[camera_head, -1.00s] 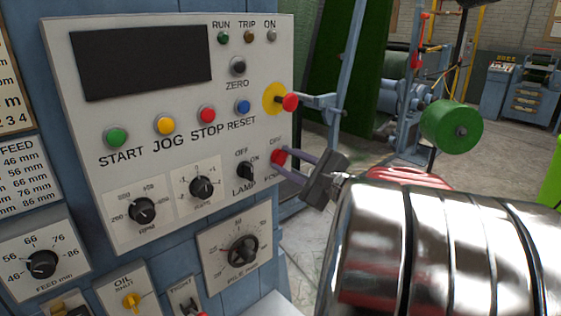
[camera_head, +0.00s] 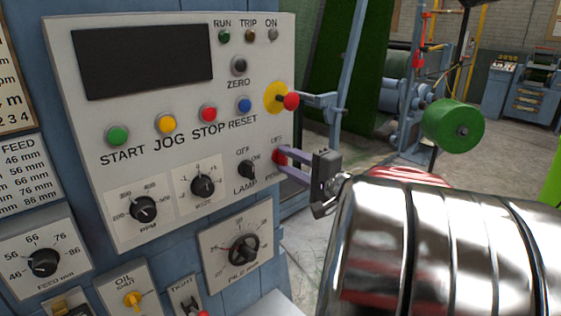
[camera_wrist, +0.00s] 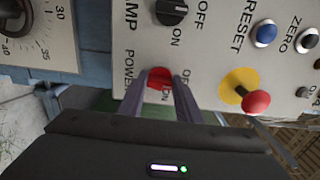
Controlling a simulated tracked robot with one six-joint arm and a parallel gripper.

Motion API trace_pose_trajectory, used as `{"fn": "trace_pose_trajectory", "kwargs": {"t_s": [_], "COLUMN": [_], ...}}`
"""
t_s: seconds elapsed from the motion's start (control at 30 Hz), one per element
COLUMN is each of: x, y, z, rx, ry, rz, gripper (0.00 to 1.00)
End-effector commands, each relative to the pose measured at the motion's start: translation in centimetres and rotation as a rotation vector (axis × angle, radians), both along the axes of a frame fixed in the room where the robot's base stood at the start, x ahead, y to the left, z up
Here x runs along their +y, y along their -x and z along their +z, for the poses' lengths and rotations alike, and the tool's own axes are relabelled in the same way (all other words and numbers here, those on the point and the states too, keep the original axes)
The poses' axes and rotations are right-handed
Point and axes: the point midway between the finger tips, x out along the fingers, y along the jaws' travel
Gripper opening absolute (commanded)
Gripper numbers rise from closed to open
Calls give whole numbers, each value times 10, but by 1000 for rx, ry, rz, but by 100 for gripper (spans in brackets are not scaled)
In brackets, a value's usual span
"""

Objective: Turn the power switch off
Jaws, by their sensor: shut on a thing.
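The power switch is a red rotary knob (camera_head: 278,158) at the lower right edge of the pale control panel (camera_head: 95,120), above the POWER label. It also shows in the wrist view (camera_wrist: 158,77), with ON and OFF printed near it. My gripper (camera_head: 283,154) reaches it from the right, its two thin purple-grey fingers on either side of the knob. In the wrist view my gripper (camera_wrist: 160,84) is shut on the knob. The fingers partly cover the knob and its labels, so I cannot tell which mark it points to.
A red mushroom button on a yellow disc (camera_head: 276,97) sits just above the power switch. The black lamp switch (camera_head: 247,170) is close to its left. Start, jog, stop and reset buttons run across the panel. A green roller (camera_head: 452,126) stands behind on the right.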

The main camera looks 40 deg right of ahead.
Motion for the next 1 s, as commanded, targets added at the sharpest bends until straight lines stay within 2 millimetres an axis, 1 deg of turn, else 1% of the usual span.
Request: {"fn": "trace_pose_trajectory", "kwargs": {"t_s": [0.03,0.47,0.5,0.7,0.77,1.0], "x": [3,3,3,2,2,1], "y": [0,0,0,0,0,0], "z": [-4,-5,-5,-4,-3,-2], "rx": [6,9,9,6,5,3], "ry": [5,17,17,17,18,18], "rz": [6,8,8,5,4,2], "gripper": [9,9,33,47,50,50]}}
